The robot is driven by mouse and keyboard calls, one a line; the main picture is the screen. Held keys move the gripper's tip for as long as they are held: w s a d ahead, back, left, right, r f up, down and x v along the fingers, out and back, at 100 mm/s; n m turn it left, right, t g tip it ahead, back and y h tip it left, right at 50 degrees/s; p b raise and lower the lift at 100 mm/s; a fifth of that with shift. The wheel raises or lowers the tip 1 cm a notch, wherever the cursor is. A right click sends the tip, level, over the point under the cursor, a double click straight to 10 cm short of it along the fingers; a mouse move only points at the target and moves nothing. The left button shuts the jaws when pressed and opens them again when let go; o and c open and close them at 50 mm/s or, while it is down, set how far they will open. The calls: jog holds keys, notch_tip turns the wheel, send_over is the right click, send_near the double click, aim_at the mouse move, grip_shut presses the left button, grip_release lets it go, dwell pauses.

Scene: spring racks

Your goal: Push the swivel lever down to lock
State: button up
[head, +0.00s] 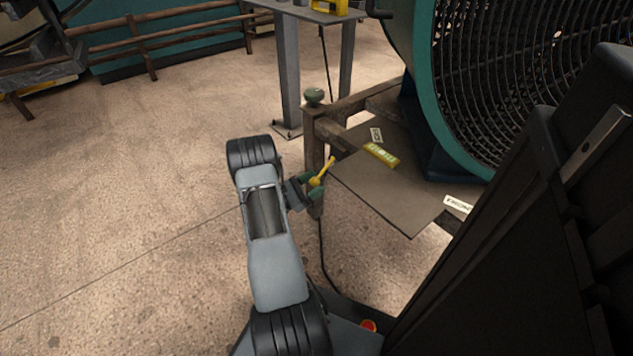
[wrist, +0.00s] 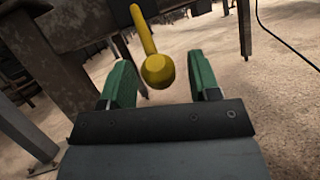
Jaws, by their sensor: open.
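The yellow swivel lever (head: 322,173) shows at the edge of the wooden stand, slanting up to the right in the head view. In the wrist view the lever (wrist: 158,68) has a round knob at its near end and a bar running up and slightly left. My gripper (head: 315,186) is open at the lever. In the wrist view its two green fingers (wrist: 158,82) stand on either side of the knob, with a gap on both sides. I cannot tell whether anything touches it.
A wooden stand (head: 345,107) carries a brown board (head: 400,200) with a yellow-green label block (head: 381,155) and small white tags. A large green-rimmed fan (head: 427,75) stands behind it. A grey-legged table (head: 288,75) is farther back. Open floor (head: 130,180) lies to the left.

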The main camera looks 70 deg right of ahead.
jog(key=p+v, duration=0.2)
jog(key=v, duration=1)
jog(key=shift+w+a+f, duration=0.15)
jog(key=shift+w+a, duration=0.05)
jog(key=shift+a, duration=0.1)
jog(key=shift+c, duration=0.2)
